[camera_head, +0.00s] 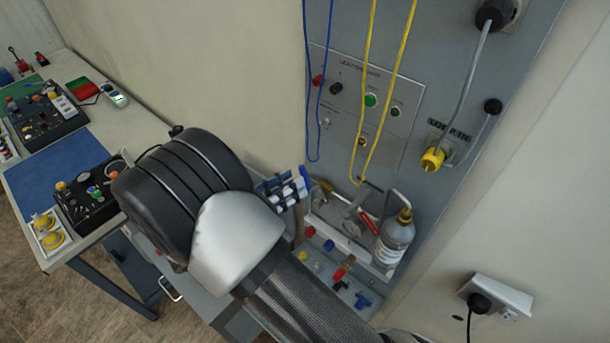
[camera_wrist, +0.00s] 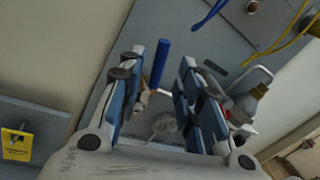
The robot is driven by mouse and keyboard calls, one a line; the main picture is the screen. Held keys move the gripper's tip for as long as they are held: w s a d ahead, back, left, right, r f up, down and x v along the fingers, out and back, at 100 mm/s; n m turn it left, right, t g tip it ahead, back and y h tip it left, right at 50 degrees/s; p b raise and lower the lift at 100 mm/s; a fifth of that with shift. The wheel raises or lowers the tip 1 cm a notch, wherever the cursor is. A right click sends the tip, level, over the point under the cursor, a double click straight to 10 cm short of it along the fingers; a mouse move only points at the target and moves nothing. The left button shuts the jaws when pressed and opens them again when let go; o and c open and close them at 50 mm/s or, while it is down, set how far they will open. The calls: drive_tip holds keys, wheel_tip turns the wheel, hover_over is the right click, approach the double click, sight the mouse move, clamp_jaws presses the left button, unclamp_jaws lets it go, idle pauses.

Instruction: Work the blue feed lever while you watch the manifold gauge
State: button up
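My gripper (camera_wrist: 163,56) is open in the wrist view, with blue pads on both fingers. The blue feed lever (camera_wrist: 160,64) stands upright between the fingers, nearer the left one, with a gap to the right one. Its brass-coloured body (camera_wrist: 143,101) shows below it. I cannot tell whether a finger touches the lever. A grey round part (camera_wrist: 163,124), perhaps the manifold gauge, lies between the fingers; no dial reading is legible.
Blue (camera_head: 319,82) and yellow (camera_head: 377,88) cords hang in front of the grey panel (camera_head: 335,60). Several coloured knobs and fittings lie below. A workbench with a blue mat (camera_head: 50,180) is at left.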

sight(305, 177)
drive_tip(key=x, duration=0.5)
drive_tip(key=shift+a, duration=0.1)
clamp_jaws()
idle(0.7)
